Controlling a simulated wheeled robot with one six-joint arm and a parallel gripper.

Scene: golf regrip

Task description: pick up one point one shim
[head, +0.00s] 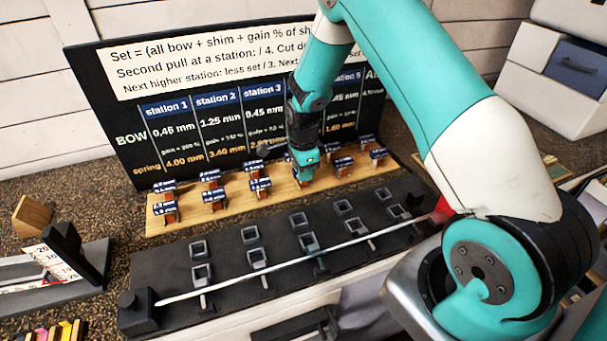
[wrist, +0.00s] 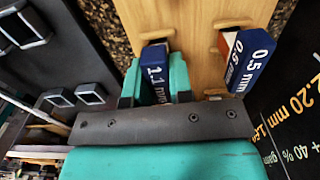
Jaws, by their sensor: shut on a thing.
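The 1.1 shim, with a blue label reading 1.1 mm (wrist: 154,69), sits between the two teal fingers of my gripper (wrist: 156,82) in the wrist view. My gripper is shut on it. In the head view my gripper (head: 304,164) reaches down to the wooden shim rack (head: 222,211), near the middle of its front row. There the arm and fingers mostly hide the shim. I cannot tell whether it is clear of the rack. A neighbouring 0.5 mm shim (wrist: 249,62) stands to the right in the wrist view, apart from the fingers.
Other blue-labelled shims stand in two rows on the rack. A black fixture (head: 165,262) with square sockets and a long thin pale rod (head: 270,264) lies in front. A black chart board (head: 120,95) stands behind. A grey gauge with a number card (head: 50,262) is at left.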

